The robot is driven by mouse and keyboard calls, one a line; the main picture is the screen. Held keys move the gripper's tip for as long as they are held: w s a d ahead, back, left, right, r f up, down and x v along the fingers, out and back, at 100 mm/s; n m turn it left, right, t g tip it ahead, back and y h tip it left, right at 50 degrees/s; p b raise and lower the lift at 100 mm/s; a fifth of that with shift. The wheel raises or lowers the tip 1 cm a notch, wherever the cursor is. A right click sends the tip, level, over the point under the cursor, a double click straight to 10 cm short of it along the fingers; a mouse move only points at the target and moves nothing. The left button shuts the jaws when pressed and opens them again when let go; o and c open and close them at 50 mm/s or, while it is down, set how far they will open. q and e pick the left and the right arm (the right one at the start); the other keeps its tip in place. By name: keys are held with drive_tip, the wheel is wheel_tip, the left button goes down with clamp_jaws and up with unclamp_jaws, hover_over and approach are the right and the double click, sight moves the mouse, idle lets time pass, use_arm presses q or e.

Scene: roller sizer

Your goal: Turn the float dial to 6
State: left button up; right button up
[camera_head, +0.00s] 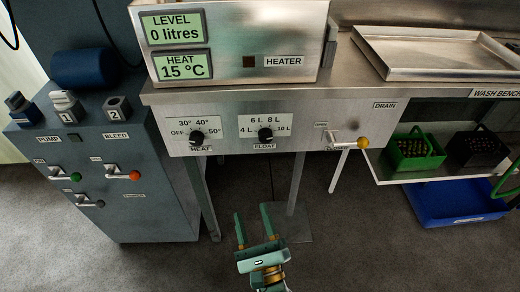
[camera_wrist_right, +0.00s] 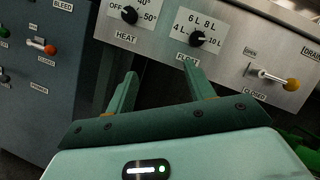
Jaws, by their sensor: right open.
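The float dial (camera_head: 265,134) is a black round knob on the steel front panel, with a white scale plate marked 4 L, 6 L, 8 L and 10 L. It also shows in the right wrist view (camera_wrist_right: 197,39), beyond the fingers. Its pointer is too small to read surely. My right gripper (camera_head: 252,211) is open and empty, below and in front of the panel, apart from the dial. Its two green fingers (camera_wrist_right: 161,70) point up towards the panel in the right wrist view. My left gripper is not in view.
The heat dial (camera_head: 197,137) sits left of the float dial, and a drain lever (camera_head: 361,143) with a yellow knob sits right. A display (camera_head: 175,30) reads 0 litres and 15 °C. A grey pump cabinet (camera_head: 140,185) stands left. Green (camera_head: 417,158) and black crates fill the right shelf.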

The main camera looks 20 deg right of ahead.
drive_tip(key=d+r+m+h, duration=0.2)
drive_tip(key=d+m+h, duration=0.25)
drive_tip(key=m, duration=0.45)
drive_tip(key=b, duration=0.2)
approach(266, 141)
drive_tip(key=shift+m+g+h, duration=0.3)
drive_tip(key=shift+h, duration=0.15)
drive_tip(key=x, duration=0.8)
drive_tip(key=shift+w+a+r, duration=0.15)
drive_tip(key=shift+w+r, duration=0.1)
drive_tip(key=shift+w, duration=0.05)
drive_tip(key=c, duration=1)
